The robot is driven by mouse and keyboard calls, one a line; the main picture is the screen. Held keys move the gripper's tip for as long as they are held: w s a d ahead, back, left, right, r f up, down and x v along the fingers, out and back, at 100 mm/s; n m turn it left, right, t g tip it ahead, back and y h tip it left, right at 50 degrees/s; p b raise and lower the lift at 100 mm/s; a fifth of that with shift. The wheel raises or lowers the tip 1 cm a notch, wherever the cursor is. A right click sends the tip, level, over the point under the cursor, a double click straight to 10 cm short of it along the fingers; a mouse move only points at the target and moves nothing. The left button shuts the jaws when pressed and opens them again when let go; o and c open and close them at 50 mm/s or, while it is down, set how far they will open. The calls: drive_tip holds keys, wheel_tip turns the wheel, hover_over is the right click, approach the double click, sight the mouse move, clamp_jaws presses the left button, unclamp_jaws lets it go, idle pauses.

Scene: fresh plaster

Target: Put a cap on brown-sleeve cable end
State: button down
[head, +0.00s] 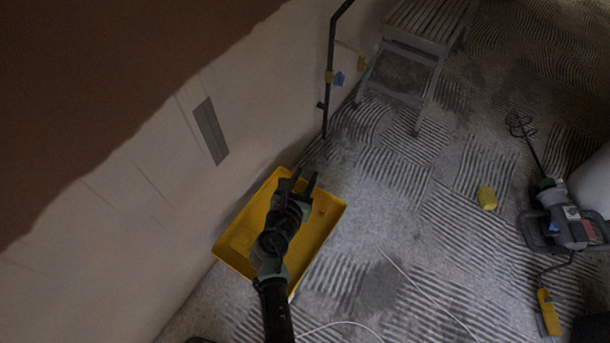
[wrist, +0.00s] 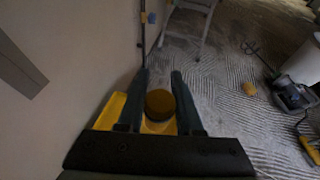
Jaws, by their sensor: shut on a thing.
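My gripper (head: 298,178) is above the yellow tray (head: 228,252) by the wall, its fingers pointing toward the far end. In the wrist view, the gripper (wrist: 160,75) is shut on a round, dark brown thing (wrist: 160,103), which looks like a cap. This thing does not show clearly in the head view. A small orange thing (head: 320,211) lies in the tray. Small blue (head: 338,79) and tan (head: 361,64) pieces stick out near the black pipe on the wall; they may be cable ends, but I cannot tell a brown sleeve for sure.
A black pipe (head: 330,62) runs up the wall beyond the tray. A grey step stool (head: 413,45) stands behind it. A yellow roll-like thing (head: 487,198) and a mixer (head: 570,228) lie on the right. A thin pale cable crosses the floor. The ridged middle floor is mostly clear.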

wheel_tip(320, 180, up, 64)
drive_tip(key=p, duration=5)
drive_tip(key=shift+p, duration=0.3)
idle(1.5)
